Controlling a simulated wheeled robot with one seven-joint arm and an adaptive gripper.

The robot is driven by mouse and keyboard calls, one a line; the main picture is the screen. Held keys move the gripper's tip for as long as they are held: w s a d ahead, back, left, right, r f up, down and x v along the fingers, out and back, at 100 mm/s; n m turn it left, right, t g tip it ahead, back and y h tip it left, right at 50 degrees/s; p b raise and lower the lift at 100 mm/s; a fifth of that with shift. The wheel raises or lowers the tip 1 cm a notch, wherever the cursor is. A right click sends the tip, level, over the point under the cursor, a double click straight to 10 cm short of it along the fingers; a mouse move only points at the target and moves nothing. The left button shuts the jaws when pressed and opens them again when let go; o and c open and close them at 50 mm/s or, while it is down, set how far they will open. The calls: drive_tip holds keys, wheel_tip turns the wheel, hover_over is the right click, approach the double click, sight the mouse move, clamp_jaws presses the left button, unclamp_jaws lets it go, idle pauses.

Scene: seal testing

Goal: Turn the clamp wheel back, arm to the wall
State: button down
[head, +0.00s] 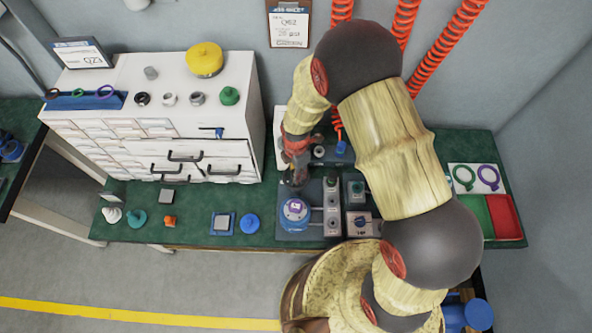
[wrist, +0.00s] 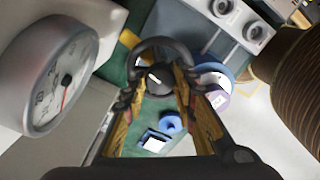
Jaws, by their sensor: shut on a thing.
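The clamp wheel (wrist: 159,80) is a black round knob with a short white mark, seen between my fingertips in the wrist view. A dark curved piece (wrist: 150,45) arches behind it; I cannot tell whether it belongs to the wheel. My gripper (wrist: 158,88) has one finger on each side of the wheel and is shut on it. In the head view my gripper (head: 296,180) points down just behind the blue round vessel (head: 295,213). The wheel is not clear there, being small and partly covered by my gripper.
A dial gauge (wrist: 62,75) with a red needle stands close at the left in the wrist view. A white drawer cabinet (head: 200,120) stands left of my gripper. Grey blocks (head: 332,208) stand beside the vessel. The green bench top (head: 185,232) has small parts at the left.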

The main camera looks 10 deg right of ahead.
drive_tip(key=shift+n, duration=0.7)
drive_tip(key=c, duration=1.5)
unclamp_jaws()
drive_tip(key=shift+o, duration=0.4)
wheel_tip(320, 180, up, 12)
